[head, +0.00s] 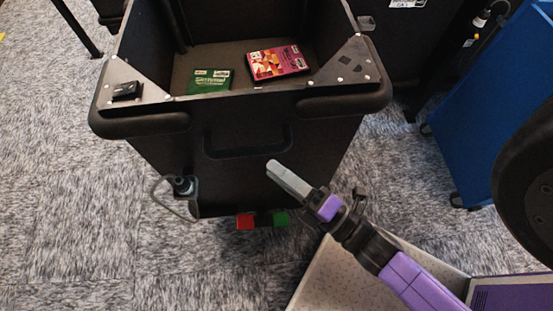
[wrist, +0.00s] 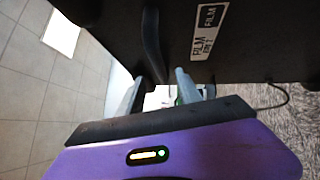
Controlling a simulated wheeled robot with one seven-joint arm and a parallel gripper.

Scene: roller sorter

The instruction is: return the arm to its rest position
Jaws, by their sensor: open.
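My gripper (head: 288,178) is at the end of my purple and black arm in the head view, in front of the black bin's near wall. Its grey fingers look empty. In the wrist view the two fingertips of my gripper (wrist: 160,92) stand apart with nothing held between them. A dark surface with white "FILM" labels (wrist: 208,32) fills the top of that view. I cannot tell how far the fingers are from it.
A black bin (head: 240,115) holds a green case (head: 210,82) and a pink case (head: 278,62). A blue cart (head: 490,110) stands at right, by a black wheel (head: 530,180). A pale, speckled surface (head: 335,275) lies below my arm.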

